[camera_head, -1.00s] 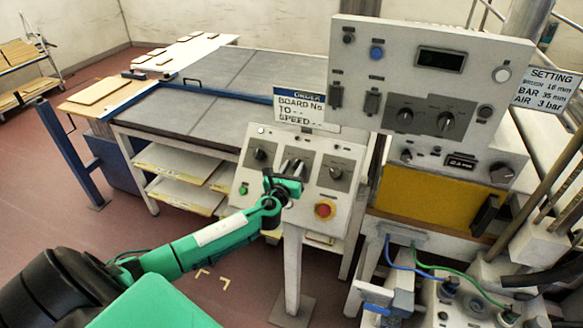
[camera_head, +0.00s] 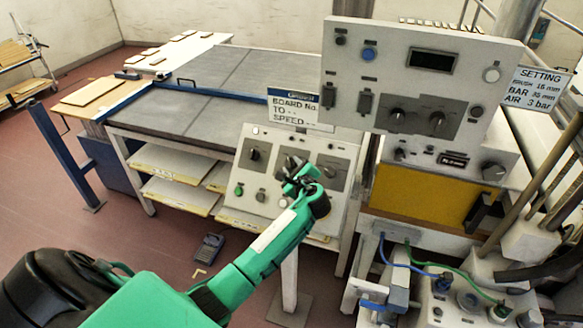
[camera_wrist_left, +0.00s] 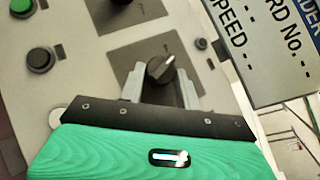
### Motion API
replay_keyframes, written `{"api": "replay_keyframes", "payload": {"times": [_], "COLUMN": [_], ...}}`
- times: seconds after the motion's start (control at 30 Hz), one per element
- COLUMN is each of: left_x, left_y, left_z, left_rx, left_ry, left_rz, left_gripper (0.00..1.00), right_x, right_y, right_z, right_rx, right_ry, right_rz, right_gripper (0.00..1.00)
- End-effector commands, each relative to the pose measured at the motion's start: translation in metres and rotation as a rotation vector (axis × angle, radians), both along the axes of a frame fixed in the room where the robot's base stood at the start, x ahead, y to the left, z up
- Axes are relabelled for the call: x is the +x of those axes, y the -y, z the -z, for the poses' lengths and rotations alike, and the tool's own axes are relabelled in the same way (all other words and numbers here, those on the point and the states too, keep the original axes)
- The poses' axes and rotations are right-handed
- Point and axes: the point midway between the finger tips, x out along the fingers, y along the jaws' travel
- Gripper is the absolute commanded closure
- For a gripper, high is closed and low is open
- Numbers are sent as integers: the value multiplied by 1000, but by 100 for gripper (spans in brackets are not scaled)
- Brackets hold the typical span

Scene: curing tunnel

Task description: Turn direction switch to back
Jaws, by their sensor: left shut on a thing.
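The sloped control panel (camera_head: 340,160) carries three black rotary knobs on grey plates in the head view. Its labels are too small to read, so I cannot tell which knob is the direction switch. My left gripper (camera_head: 298,178) is at the middle knob, which it partly hides. In the left wrist view the middle knob (camera_wrist_left: 160,68) sits between the two grey fingers of my left gripper (camera_wrist_left: 162,84), its white mark visible. The gripper is shut on it. The left knob (camera_head: 254,154) and right knob (camera_head: 331,172) are free. My right gripper is not in view.
A green button (camera_head: 239,190) and a black button (camera_head: 261,196) lie low on the panel. A board sign (camera_head: 290,112) is above the panel.

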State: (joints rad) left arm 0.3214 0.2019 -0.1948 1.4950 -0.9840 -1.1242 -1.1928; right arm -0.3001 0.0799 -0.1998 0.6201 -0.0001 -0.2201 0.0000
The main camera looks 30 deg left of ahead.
Motion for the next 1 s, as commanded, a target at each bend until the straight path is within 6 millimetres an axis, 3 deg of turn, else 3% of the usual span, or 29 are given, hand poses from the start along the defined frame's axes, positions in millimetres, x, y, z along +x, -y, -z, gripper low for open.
{"api": "replay_keyframes", "payload": {"times": [0.43, 1.0], "left_x": [5, 5], "left_y": [2, 1], "left_z": [-5, -5], "left_rx": [-205, -258], "left_ry": [50, 64], "left_rz": [-212, -269], "left_gripper": [90, 90], "right_x": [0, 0], "right_y": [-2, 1], "right_z": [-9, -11], "right_rx": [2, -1], "right_ry": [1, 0], "right_rz": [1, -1], "right_gripper": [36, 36]}}
